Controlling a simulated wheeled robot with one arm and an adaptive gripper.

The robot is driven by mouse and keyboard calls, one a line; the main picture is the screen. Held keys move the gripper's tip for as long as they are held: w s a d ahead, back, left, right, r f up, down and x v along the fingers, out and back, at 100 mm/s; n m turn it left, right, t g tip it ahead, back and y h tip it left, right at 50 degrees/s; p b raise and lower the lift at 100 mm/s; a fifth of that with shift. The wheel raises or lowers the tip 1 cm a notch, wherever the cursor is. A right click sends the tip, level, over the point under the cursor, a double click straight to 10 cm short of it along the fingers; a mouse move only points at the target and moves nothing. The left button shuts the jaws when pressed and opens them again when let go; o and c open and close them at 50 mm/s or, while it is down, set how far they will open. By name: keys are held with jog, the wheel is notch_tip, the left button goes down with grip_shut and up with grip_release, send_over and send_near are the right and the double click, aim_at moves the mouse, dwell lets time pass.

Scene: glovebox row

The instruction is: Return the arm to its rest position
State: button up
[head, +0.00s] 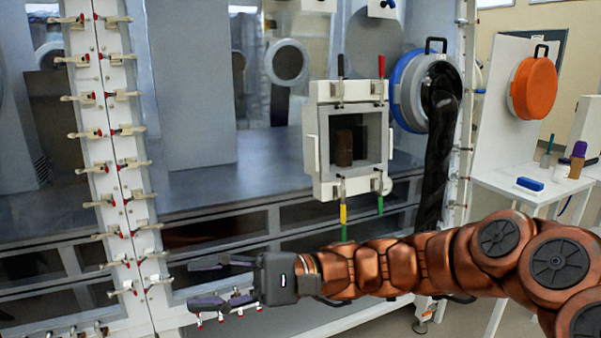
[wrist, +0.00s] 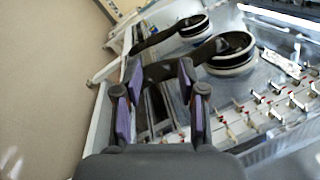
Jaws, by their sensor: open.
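My copper-coloured arm reaches in from the right edge of the head view, roughly level, in front of the glovebox row. My gripper (head: 222,281) is at its left end, with its dark fingers spread apart and nothing between them. In the wrist view, my gripper (wrist: 160,98) shows its purple-padded fingers apart and empty. Part of the glovebox front lies behind the fingers.
The glovebox front (head: 200,187) has a post with several toggle clamps (head: 127,129) near the gripper. A square white port (head: 350,185) sits above the arm. An orange round cover (head: 532,88) and a side table (head: 505,183) with small items stand at right.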

jog(key=s+d+f+n+t+h+p, duration=0.1)
jog(key=s+d+f+h+p, duration=0.1)
jog(key=s+d+h+p, duration=0.25)
jog(key=s+d+f+n+h+p, duration=0.1)
jog(key=s+d+h+p, duration=0.1)
jog(key=s+h+p, duration=0.45)
jog(key=s+d+t+h+p, duration=0.2)
jog(key=d+h+p, duration=0.1)
jog(key=d, duration=0.9)
jog(key=s+d+t+h+p, duration=0.2)
jog(key=s+d+h+p, duration=0.1)
jog(key=d, duration=0.9)
jog(key=shift+r+t+h+p, duration=0.2)
jog(key=shift+t+h+p, duration=0.3)
jog(key=shift+h, duration=0.4)
